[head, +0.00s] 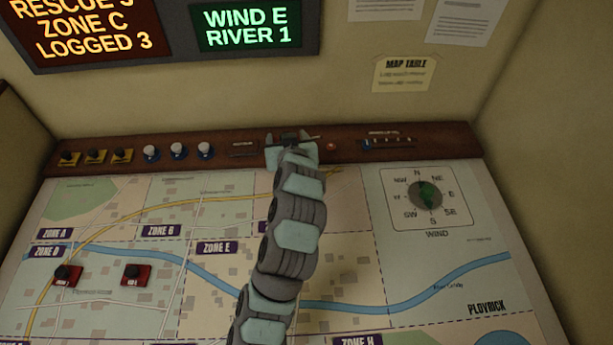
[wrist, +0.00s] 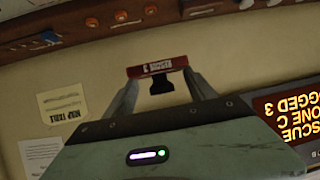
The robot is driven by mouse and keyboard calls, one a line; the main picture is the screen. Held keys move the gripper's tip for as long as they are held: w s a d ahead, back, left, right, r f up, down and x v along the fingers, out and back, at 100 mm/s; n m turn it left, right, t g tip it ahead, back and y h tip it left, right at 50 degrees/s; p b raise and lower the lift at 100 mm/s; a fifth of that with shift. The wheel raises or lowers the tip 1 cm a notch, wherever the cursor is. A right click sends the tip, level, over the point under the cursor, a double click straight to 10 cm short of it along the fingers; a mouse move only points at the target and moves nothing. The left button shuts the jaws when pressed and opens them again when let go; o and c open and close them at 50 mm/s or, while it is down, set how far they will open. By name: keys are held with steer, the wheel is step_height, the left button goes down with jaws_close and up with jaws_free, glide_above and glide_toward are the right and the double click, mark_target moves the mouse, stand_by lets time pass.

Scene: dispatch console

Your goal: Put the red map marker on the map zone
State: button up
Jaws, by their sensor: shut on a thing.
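My gripper (head: 291,140) is at the back edge of the map table in the head view, over the wooden control strip. In the wrist view my gripper (wrist: 157,85) is shut on a red map marker (wrist: 157,68) reading "RESCUE 3", with a black knob. The marker is held between the fingertips; I cannot make it out in the head view. The map (head: 345,215) lies below, with labels for zones A, B, D, E and H. A label right of Zone B is mostly hidden by my arm. The display (head: 95,30) reads "ZONE C" and "LOGGED 3".
Two other red markers, one at left (head: 67,274) and one beside it (head: 133,273), stand in Zone D. The control strip (head: 230,148) carries several knobs and a slider. A wind dial (head: 425,195) is at the map's upper right. The map right of my arm is clear.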

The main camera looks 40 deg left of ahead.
steer(key=f, duration=1.5)
steer(key=shift+s+d+f+b, duration=0.1)
steer(key=shift+s+f+b, duration=0.15)
steer(key=shift+s+b, duration=0.1)
steer(key=shift+w+f, duration=0.15)
steer(key=shift+f, duration=1.85)
steer(key=shift+f+b, duration=0.15)
steer(key=shift+b, duration=0.2)
steer(key=o, duration=1.4)
steer(key=shift+s+d+r, duration=0.25)
steer(key=shift+d+r, duration=0.05)
steer(key=shift+r, duration=0.1)
steer(key=v, duration=1.1)
steer(key=shift+s, duration=0.1)
